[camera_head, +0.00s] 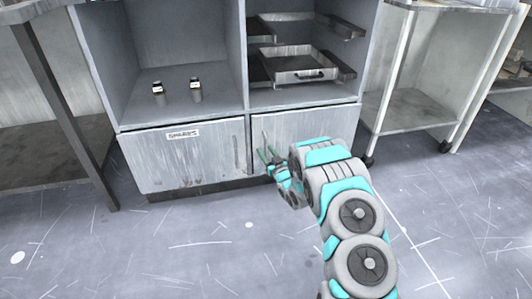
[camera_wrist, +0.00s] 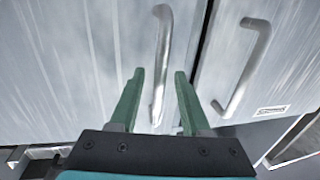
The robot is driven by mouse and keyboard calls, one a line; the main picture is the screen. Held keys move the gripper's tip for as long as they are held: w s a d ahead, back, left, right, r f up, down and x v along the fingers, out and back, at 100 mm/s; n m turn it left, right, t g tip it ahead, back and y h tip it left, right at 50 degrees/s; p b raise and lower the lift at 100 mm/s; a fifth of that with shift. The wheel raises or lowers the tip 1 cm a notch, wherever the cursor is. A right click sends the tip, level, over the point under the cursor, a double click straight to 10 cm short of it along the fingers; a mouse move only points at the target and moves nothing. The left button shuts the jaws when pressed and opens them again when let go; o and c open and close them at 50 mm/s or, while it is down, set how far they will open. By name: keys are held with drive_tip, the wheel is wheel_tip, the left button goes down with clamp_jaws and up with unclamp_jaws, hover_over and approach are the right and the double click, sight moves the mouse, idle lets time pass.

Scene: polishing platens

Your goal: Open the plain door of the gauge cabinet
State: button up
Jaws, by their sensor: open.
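The gauge cabinet (camera_head: 243,60) has two lower doors. The plain door (camera_head: 315,122) is on the right in the head view and looks shut. The other door (camera_head: 165,158) carries a "SPARES" label. In the wrist view, which looks turned over, the plain door (camera_wrist: 80,50) is on the left with its bar handle (camera_wrist: 161,50). My gripper (camera_head: 266,155) is open in front of the plain door's handle side. In the wrist view the handle runs between the fingers of my gripper (camera_wrist: 160,78); I cannot tell whether they touch it.
Two small bottles (camera_head: 195,90) stand in the open bay above. A metal tray (camera_head: 298,76) is in the right bay. A wheeled cart (camera_head: 420,105) stands right; floor in front is clear.

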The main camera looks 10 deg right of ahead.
drive_tip(key=shift+w, duration=0.15)
clamp_jaws()
idle(1.4)
